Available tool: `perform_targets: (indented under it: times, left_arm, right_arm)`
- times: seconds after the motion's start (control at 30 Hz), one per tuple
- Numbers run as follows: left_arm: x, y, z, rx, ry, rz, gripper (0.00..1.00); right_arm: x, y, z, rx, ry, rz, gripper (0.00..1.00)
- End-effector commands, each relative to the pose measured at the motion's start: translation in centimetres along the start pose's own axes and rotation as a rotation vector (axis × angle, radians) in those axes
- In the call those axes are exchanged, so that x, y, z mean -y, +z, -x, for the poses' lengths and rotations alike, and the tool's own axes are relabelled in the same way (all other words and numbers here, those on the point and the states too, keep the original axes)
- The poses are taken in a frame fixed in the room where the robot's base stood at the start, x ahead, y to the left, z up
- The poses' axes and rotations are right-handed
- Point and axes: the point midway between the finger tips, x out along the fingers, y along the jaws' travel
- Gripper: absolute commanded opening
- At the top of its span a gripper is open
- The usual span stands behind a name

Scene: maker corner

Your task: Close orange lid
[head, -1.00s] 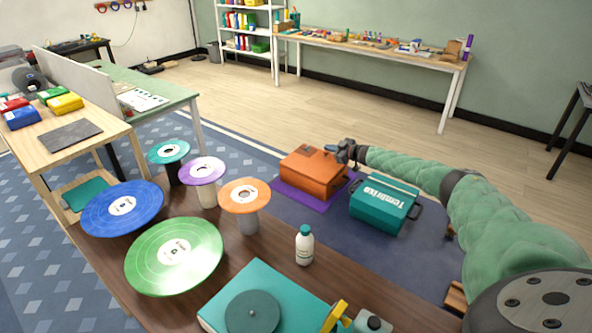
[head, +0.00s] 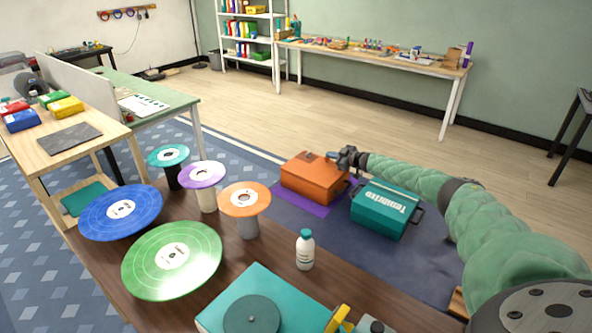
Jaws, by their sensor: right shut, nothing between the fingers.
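The orange box with its orange lid (head: 313,177) stands on a purple mat (head: 290,199) on the floor, beyond the wooden table. Its lid looks down or nearly so; I cannot tell whether it is fully closed. My right gripper (head: 335,156) is shut and empty at the box's upper right rear edge; whether it touches the lid is not clear. My right arm comes in from the right and passes behind the teal box. My left gripper is not in view.
A teal box (head: 383,212) with dark handles stands just right of the orange box. The near table (head: 330,268) holds a white bottle (head: 305,250), several discs on stands, a green disc (head: 172,260) and a teal record player (head: 285,292). Open floor lies behind the boxes.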

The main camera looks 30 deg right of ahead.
Motion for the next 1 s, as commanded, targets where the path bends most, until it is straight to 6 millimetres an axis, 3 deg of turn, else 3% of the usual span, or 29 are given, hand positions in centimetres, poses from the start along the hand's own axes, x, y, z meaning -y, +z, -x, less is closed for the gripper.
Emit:
perform_targets:
  times: [0.17, 0.3, 0.47, 1.0]
  left_arm:
    - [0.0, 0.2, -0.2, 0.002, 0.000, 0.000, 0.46]
    - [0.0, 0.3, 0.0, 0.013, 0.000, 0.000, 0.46]
    - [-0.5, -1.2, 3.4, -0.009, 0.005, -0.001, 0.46]
    - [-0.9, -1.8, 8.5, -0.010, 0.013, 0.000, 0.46]
  right_arm:
    - [0.0, 0.2, 0.1, 0.004, 0.000, 0.001, 0.00]
    - [-0.5, -0.8, 0.4, 0.002, 0.000, 0.002, 0.00]
    - [-1.3, -3.3, 0.9, -0.001, 0.000, 0.004, 0.00]
    - [-2.8, -5.4, 7.7, 0.001, 0.001, 0.002, 0.00]
